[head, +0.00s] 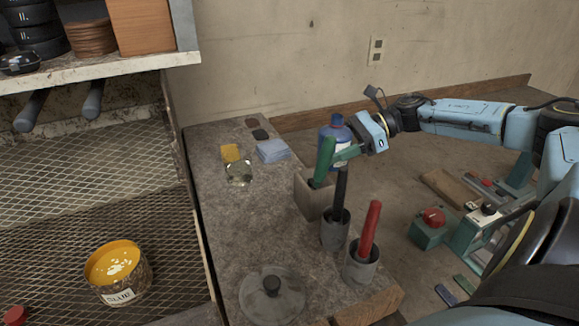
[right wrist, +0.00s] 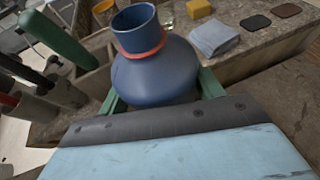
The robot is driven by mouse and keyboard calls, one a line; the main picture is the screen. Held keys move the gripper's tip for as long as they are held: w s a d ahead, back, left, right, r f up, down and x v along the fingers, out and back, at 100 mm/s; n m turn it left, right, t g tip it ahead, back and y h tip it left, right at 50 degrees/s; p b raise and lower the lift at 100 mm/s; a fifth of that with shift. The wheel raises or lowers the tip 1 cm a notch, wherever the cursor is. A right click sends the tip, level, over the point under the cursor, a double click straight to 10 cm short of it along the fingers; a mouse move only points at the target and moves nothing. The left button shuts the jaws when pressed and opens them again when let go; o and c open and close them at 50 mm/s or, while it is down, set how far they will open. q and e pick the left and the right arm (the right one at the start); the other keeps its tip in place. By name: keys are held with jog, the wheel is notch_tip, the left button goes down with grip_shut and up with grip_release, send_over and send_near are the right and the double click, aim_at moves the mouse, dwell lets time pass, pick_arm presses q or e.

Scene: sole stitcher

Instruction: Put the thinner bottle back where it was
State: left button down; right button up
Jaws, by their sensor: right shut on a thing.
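A blue bottle (head: 332,132) with a wide body and a narrower neck is in my right gripper (head: 345,155), behind the green-handled tool. In the right wrist view the bottle (right wrist: 155,75) is between the two green fingers, its open mouth and reddish neck ring showing. My right gripper (right wrist: 160,95) is shut on it. The bottle appears to be held beyond the right edge of the stone bench top (head: 225,215); its base is hidden. No second bottle is clearly seen. My left gripper is not in view.
A grey box (head: 312,203) holds a green-handled tool; grey cups hold black-handled (head: 341,187) and red-handled (head: 369,230) tools. A yellow sponge (head: 230,152), blue cloth (head: 272,151), glass jar (head: 239,175), dark round patches (head: 260,134) and glass lid (head: 270,300) are on the bench. Its left-middle is clear.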

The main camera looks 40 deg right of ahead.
jog(key=w+a, duration=0.1)
jog(key=a, duration=0.1)
jog(key=w+a, duration=0.1)
jog(key=a, duration=0.1)
jog(key=w+a, duration=0.2)
jog(key=shift+w+a+r+p, duration=0.1)
jog(key=shift+a+r+p, duration=0.1)
jog(key=shift+r+p, duration=0.1)
jog(key=shift+w+a+f, duration=0.15)
jog(key=shift+w+a, duration=0.05)
jog(key=shift+a, duration=0.1)
jog(key=shift+w+a, duration=0.1)
jog(key=shift+a, duration=0.1)
jog(key=shift+w+a, duration=0.35)
jog(key=shift+a, duration=0.2)
jog(key=shift+w+a+f, duration=0.15)
jog(key=shift+a+f, duration=0.05)
jog(key=shift+f, duration=0.1)
notch_tip(320, 180, down, 2)
jog(key=shift+f, duration=0.25)
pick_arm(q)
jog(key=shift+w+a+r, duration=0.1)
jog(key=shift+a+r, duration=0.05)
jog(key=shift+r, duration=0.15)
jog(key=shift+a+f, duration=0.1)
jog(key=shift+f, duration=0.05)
pick_arm(e)
jog(key=shift+f, duration=0.2)
